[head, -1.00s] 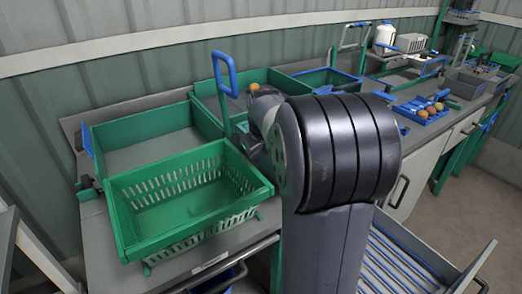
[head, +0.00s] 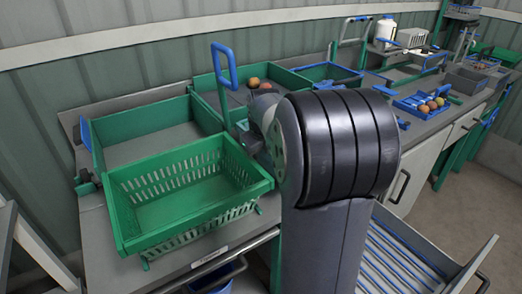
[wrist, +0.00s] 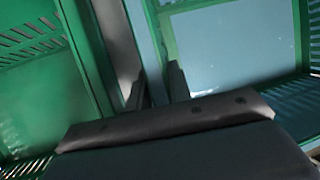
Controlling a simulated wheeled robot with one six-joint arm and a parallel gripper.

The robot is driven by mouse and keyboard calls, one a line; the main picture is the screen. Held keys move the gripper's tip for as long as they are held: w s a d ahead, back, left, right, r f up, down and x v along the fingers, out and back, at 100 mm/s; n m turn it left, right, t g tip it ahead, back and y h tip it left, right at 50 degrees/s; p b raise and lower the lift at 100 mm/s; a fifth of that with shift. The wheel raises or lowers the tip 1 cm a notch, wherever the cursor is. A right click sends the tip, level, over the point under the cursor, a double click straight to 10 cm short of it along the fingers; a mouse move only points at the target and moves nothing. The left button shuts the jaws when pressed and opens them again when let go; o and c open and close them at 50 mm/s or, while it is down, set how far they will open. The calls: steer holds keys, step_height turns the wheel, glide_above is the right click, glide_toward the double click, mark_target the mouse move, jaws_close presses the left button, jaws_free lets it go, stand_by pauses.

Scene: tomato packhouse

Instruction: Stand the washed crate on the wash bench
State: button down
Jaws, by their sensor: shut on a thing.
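The washed crate (head: 190,208) is green with slotted walls and is empty. It is at the front left in the head view, over the front of the grey wash bench (head: 105,262). It looks close to level, with small feet below; I cannot tell whether they touch the bench top. In the wrist view my gripper (wrist: 160,88) is shut on a crate edge, with green walls on both sides; the grip itself is dark and partly hidden.
A green tray (head: 150,122) sits right behind the crate. Another green tray (head: 298,80) behind holds a few round fruits (head: 253,82). A blue upright handle (head: 222,62) stands near my arm. A blue tray of tomatoes (head: 410,106) lies farther right. A drawer (head: 400,255) is open at front right.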

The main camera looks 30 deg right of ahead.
steer(key=shift+f+b, duration=0.4)
steer(key=shift+f, duration=0.05)
stand_by(0.3)
steer(key=c, duration=1.2)
jaws_free()
steer(key=shift+f, duration=0.1)
steer(key=shift+c, duration=0.4)
steer(key=shift+c, duration=1.3)
steer(key=shift+r+p, duration=2.9)
steer(key=shift+r, duration=0.7)
steer(key=shift+f, duration=0.2)
